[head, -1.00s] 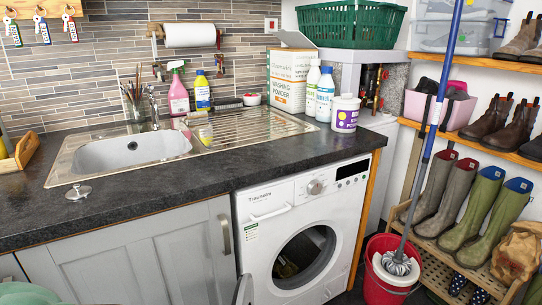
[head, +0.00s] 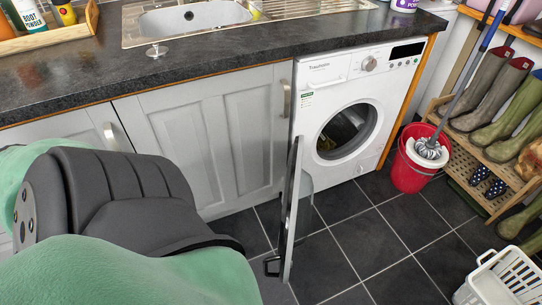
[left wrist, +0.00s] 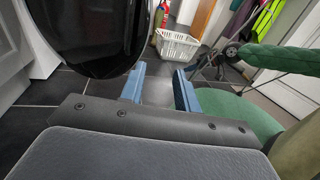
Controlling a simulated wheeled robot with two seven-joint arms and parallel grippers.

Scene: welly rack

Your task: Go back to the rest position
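My left gripper (left wrist: 160,76) shows in the left wrist view. Its two blue fingers stand apart with nothing between them, so it is open and empty. In the head view my left arm fills the lower left in front of the grey cupboards, but its fingers cannot be made out. My right gripper is in neither view. The washing machine (head: 352,115) has its door (head: 291,205) swung open, seen nearly edge-on. In the left wrist view a large dark round shape, apparently that door (left wrist: 85,35), is close beside the gripper at upper left.
The dark worktop (head: 220,60) runs above the cupboards (head: 205,135). A red mop bucket (head: 411,172) stands right of the machine, beside the welly rack (head: 470,160). A white basket (head: 505,278) is at lower right. The tiled floor (head: 375,225) between is clear.

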